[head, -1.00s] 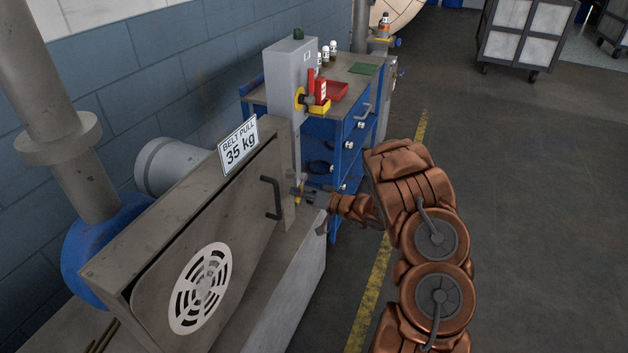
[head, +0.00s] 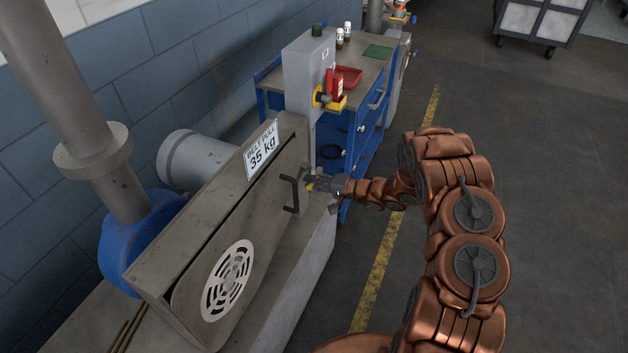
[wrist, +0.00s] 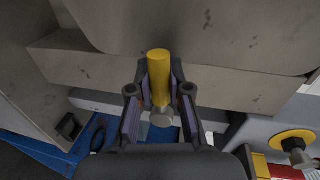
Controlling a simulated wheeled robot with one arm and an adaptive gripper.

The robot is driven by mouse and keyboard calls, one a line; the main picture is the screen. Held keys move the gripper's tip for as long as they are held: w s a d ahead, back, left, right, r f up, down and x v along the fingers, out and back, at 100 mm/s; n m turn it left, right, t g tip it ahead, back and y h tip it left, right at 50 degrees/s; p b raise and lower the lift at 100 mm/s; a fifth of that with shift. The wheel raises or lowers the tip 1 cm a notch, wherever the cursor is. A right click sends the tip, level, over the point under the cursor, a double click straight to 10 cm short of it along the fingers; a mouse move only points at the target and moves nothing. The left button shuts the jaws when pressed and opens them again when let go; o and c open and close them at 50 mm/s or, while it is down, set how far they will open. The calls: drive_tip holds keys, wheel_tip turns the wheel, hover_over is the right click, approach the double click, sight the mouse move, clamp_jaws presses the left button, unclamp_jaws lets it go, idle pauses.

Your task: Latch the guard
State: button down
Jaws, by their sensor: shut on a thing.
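The guard (head: 262,232) is a grey panel with a round white vent and a dark bar handle (head: 290,193), on the side of the belt housing. A dark gap shows along its top edge. My gripper (head: 317,185) is at the guard's far end, just right of the handle. In the wrist view my gripper (wrist: 158,92) is shut on a yellow latch lever (wrist: 158,66) with a grey metal end. The lever stands between the two fingers, near the grey panel edge. The head view barely shows the lever, and its catch cannot be made out.
A grey control box (head: 305,75) with a red-and-yellow switch stands behind the housing. A blue cart (head: 368,118) with a red tray is beside it. A grey pipe (head: 70,110) rises at left. The floor right of the yellow line is open.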

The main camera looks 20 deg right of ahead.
drive_tip(key=shift+r+m, duration=0.2)
drive_tip(key=shift+m, duration=0.1)
idle(0.4)
drive_tip(key=c, duration=1.1)
unclamp_jaws()
drive_tip(key=shift+d, duration=0.1)
drive_tip(key=v, duration=1.2)
drive_tip(key=shift+w, duration=0.15)
